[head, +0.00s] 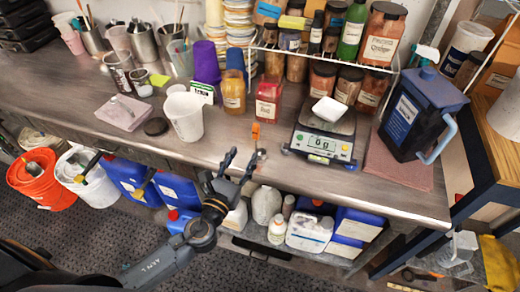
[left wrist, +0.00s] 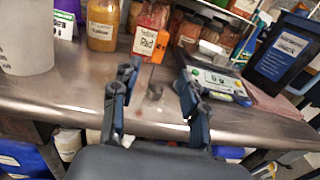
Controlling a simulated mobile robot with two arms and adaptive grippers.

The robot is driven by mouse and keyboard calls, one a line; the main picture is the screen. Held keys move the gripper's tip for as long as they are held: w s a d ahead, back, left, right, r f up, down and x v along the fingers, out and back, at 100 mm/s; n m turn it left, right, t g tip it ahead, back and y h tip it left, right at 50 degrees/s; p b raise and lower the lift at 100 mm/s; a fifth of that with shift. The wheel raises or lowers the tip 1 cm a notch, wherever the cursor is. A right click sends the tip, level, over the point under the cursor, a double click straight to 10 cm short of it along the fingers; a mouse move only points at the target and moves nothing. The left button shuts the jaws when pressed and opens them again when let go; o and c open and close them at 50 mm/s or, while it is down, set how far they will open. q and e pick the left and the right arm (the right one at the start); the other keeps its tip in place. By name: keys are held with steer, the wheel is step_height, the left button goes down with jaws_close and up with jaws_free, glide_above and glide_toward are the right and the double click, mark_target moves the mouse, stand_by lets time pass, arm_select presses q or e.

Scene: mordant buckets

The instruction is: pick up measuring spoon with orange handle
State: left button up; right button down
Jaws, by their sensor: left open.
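The measuring spoon (head: 256,133) shows its orange handle upward near the front edge of the metal bench, with its small bowl end on the bench top. In the left wrist view the spoon's dark bowl (left wrist: 154,91) appears between my two fingers, with a thin stem rising from it. The orange patch above it overlaps a red jar, so the handle's outline is hard to separate. My left gripper (head: 243,160) is open and empty at the bench's front edge, just in front of the spoon and apart from it. My right gripper is not in view.
A white beaker (head: 185,115) stands left of the spoon. A red powder jar (head: 268,100) and a yellow jar (head: 233,95) stand behind it. A digital scale (head: 321,135) with a white weighing boat is to the right. Bare bench lies around the spoon.

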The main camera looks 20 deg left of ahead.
mark_target(255, 136)
arm_select(q)
steer(key=w, duration=0.5)
steer(key=shift+d+p, duration=0.15)
steer(key=shift+p, duration=0.25)
steer(key=shift+w+d, duration=0.1)
steer(key=shift+w, duration=0.7)
steer(key=w, duration=0.3)
steer(key=w+p, duration=0.1)
steer(key=shift+w+d+f, duration=0.15)
steer(key=shift+d+f, duration=0.1)
steer(key=c, duration=0.3)
jaws_close()
